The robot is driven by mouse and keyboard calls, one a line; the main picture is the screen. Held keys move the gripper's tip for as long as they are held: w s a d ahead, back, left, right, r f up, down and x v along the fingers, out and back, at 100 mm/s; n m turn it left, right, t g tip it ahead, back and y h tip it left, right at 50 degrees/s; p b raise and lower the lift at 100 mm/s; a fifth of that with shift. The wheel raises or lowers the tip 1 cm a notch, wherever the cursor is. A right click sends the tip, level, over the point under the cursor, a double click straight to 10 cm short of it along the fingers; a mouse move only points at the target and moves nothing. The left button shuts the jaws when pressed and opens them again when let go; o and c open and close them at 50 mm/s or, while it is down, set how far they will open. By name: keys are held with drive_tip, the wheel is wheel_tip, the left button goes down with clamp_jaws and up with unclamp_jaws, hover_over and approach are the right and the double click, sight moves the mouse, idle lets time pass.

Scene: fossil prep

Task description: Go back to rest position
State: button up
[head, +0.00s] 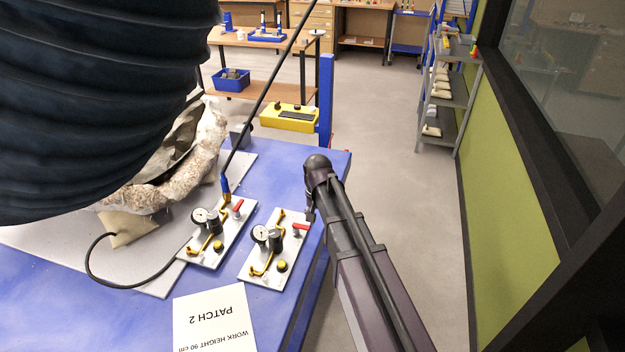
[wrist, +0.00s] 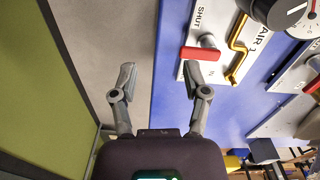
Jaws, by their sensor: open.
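My gripper (wrist: 160,82) is open and empty in the wrist view. Its left finger is over the grey floor and its right finger is over the blue table top, just below a red valve handle (wrist: 200,53). The handle is on a white panel (wrist: 228,42) marked SHUT and AIR 1. In the head view my arm reaches up from the bottom, and its end is at the table's right edge, beside the right valve panel (head: 262,278) with its red handle (head: 302,227). The fingers are mostly hidden there.
A second valve panel (head: 203,255) stands to the left, with a hose. A fossil block (head: 150,198) and a large dark ribbed duct (head: 90,100) fill the left.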

drive_tip(key=s+d+n, duration=0.2)
drive_tip(key=s+d, duration=0.9)
drive_tip(key=s, duration=0.4)
drive_tip(key=shift+d, duration=0.4)
idle(0.4)
